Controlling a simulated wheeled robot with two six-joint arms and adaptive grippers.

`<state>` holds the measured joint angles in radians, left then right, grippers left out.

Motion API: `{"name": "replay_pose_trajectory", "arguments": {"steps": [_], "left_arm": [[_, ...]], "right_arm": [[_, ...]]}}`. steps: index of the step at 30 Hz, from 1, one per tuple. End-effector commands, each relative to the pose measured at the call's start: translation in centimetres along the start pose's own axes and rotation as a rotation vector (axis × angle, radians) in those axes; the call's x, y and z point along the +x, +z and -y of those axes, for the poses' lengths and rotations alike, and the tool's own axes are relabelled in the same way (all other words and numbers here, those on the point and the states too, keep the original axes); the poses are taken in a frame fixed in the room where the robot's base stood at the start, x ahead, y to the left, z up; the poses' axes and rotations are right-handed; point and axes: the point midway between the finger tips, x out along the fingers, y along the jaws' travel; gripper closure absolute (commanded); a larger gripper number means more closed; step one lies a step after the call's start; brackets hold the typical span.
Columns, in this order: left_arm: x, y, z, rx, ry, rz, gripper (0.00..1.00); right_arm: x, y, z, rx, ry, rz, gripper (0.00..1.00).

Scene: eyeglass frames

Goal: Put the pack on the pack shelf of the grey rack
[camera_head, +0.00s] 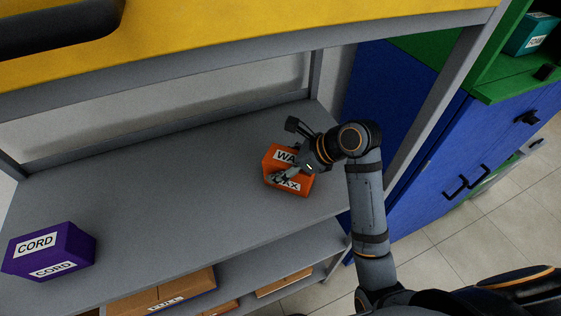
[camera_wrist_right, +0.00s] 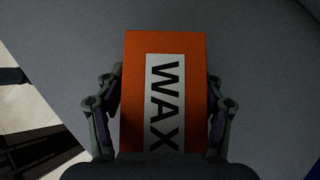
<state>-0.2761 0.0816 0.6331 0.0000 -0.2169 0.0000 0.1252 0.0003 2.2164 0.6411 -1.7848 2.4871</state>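The orange pack labelled WAX (camera_head: 291,182) rests on the grey shelf of the grey rack (camera_head: 190,190), toward its right end. In the right wrist view the pack (camera_wrist_right: 133,95) fills the middle, label facing the camera. My right gripper (camera_head: 285,152) is at the pack, its fingers spread on either side. In the wrist view its fingertips (camera_wrist_right: 166,78) flank the pack's two sides, with what looks like a narrow gap each side. Contact is hard to judge. The arm hides part of the pack. My left gripper is out of view.
A purple CORD box (camera_head: 50,252) stands on the shelf's left end. The shelf middle is clear. A yellow upper deck (camera_head: 250,35) overhangs the back. Cardboard boxes (camera_head: 160,292) lie on a lower level. A blue cabinet (camera_head: 440,150) stands at the right.

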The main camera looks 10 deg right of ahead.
Motion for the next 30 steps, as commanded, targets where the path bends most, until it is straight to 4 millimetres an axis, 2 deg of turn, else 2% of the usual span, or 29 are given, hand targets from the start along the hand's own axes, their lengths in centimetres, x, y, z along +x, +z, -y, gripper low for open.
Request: {"name": "replay_pose_trajectory", "arguments": {"steps": [2, 6, 9, 14, 20, 30], "left_arm": [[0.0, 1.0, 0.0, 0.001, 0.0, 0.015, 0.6], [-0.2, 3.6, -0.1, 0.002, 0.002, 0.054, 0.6], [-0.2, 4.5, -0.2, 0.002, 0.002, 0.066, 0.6], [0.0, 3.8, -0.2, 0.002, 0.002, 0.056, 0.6], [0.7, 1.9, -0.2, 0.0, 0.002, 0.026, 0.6], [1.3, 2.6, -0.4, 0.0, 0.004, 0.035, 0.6]], "right_arm": [[0.0, 0.0, 0.0, 0.0, 0.0, 0.0, 0.16], [0.0, 0.1, 0.0, -0.001, -0.001, 0.001, 0.16], [0.0, 0.1, 0.0, -0.001, -0.001, 0.001, 0.16], [-0.4, 0.0, 0.1, -0.003, -0.004, 0.001, 0.16], [-3.3, -0.2, 0.2, -0.008, -0.009, -0.004, 0.16], [-7.9, -0.2, 0.2, -0.006, -0.008, -0.006, 0.16]]}}
